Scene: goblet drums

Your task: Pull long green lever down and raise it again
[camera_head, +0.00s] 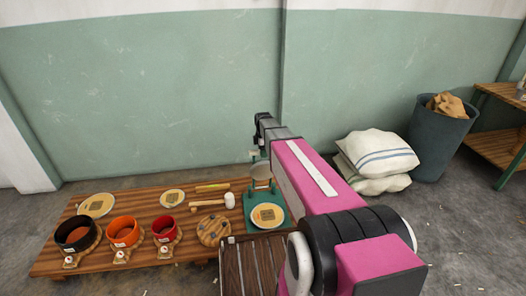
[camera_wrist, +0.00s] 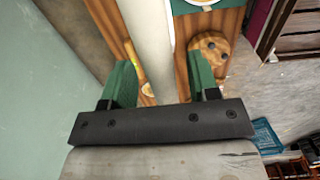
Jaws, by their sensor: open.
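A green stand (camera_head: 249,205) sits at the right end of the low wooden table, with a tan disc (camera_head: 268,215) on its base and a small upright frame (camera_head: 262,184) behind the disc. I cannot clearly make out a long green lever on it. My gripper (camera_wrist: 160,75) is open, its two green-sided fingers spread apart. A pale grey upright bar (camera_wrist: 148,35) shows between the fingers in the wrist view; I cannot tell whether they touch it. In the head view my arm reaches above the stand from the right and hides part of that area.
The table (camera_head: 140,192) also holds black, orange and red (camera_head: 164,229) pots, a round wooden piece (camera_head: 213,230), a mallet (camera_head: 229,200) and plates. A green wall stands behind. Sacks (camera_head: 375,155) and a bin (camera_head: 438,140) are at the right.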

